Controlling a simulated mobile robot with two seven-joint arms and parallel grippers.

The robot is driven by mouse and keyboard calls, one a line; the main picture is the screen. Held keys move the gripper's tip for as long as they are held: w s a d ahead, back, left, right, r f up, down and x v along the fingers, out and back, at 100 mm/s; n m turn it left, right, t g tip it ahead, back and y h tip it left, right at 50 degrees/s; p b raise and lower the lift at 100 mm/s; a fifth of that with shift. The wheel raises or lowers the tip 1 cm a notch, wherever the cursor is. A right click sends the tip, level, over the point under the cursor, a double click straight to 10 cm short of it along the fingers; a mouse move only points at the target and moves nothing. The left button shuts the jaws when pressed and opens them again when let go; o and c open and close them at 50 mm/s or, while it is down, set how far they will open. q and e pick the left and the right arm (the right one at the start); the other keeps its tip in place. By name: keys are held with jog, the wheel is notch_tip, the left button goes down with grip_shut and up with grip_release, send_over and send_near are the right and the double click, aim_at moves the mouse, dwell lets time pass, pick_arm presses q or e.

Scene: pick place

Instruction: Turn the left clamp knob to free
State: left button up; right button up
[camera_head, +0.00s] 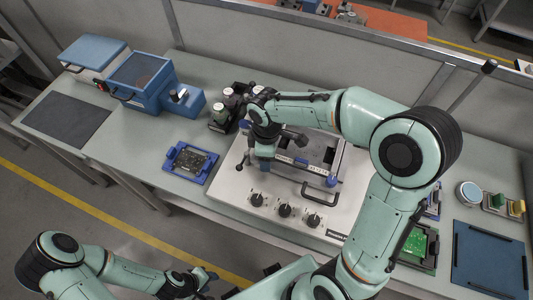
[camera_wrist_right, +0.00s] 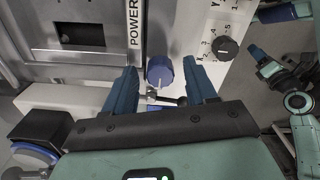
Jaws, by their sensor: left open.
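The left clamp knob (camera_wrist_right: 160,72) is blue and sits on the fixture, seen in the right wrist view between the two blue fingers of my right gripper (camera_wrist_right: 162,90). Those fingers are apart, with a gap on each side of the knob. A dark metal rod lies just below the knob. In the head view my right gripper (camera_head: 265,150) is over the left part of the light fixture panel (camera_head: 232,182) and hides this knob. Another blue knob (camera_head: 331,181) sits farther right. My left gripper (camera_head: 213,282) is open and empty, low at the left, away from the bench.
Several black dials (camera_head: 285,210) and a dark handle (camera_head: 319,193) stand on the panel front. A blue tray with a circuit board (camera_head: 193,162) lies to the left. A blue machine (camera_head: 145,80) is farther left.

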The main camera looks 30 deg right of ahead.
jog(key=shift+r, duration=0.1)
pick_arm(q)
jog(key=shift+w+r+p, duration=0.75)
jog(key=shift+w+r, duration=0.2)
jog(key=shift+r, duration=0.1)
pick_arm(e)
notch_tip(320, 180, up, 13)
pick_arm(q)
jog(key=shift+s, duration=0.1)
